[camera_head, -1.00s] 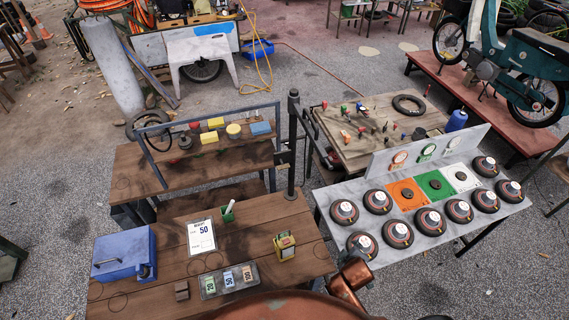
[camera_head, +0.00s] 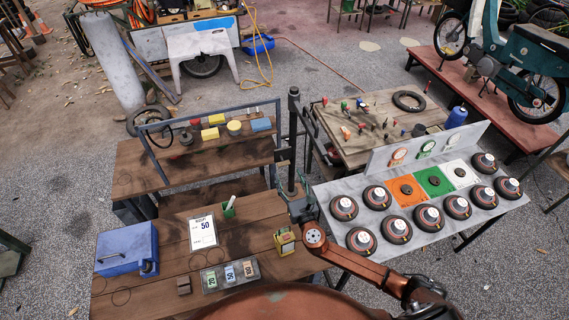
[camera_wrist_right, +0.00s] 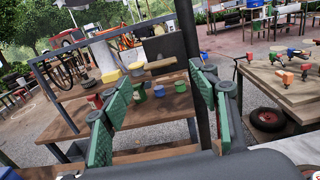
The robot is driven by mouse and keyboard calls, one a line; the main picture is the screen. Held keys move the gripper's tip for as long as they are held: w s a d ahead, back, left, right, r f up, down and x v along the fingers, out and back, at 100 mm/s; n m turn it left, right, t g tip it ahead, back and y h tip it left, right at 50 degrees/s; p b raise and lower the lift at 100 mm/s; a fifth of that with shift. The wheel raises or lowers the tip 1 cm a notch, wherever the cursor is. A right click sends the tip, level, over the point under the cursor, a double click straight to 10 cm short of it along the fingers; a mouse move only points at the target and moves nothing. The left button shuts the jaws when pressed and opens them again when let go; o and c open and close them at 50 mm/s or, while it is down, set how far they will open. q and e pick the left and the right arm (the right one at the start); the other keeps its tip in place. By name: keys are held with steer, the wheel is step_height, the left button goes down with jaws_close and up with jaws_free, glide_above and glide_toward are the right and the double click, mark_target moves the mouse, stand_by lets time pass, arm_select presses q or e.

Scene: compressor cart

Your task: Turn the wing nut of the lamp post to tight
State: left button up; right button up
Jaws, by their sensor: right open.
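The dark lamp post (camera_head: 293,125) stands upright at the right end of the wooden bench; it also shows in the right wrist view (camera_wrist_right: 187,25). A small dark bracket (camera_head: 284,155) sits on the left side of the post. I cannot clearly make out the wing nut or how far it is turned. My right gripper (camera_head: 291,184) is at the lower part of the post, below the bracket. In the right wrist view its green-padded fingers (camera_wrist_right: 163,82) are spread with nothing held between them; the post passes close to the right finger. My left gripper is out of view.
The wooden bench (camera_head: 172,262) holds a blue box (camera_head: 127,250), a paper card (camera_head: 203,231) and a yellow-framed block (camera_head: 285,241). A metal-framed shelf (camera_head: 205,160) stands behind the bench.

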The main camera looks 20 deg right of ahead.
mark_target(284, 163)
steer(key=w+p, duration=0.1)
steer(key=w, duration=0.6)
steer(key=shift+a, duration=0.1)
steer(key=c, duration=1.2)
steer(key=shift+o, duration=0.2)
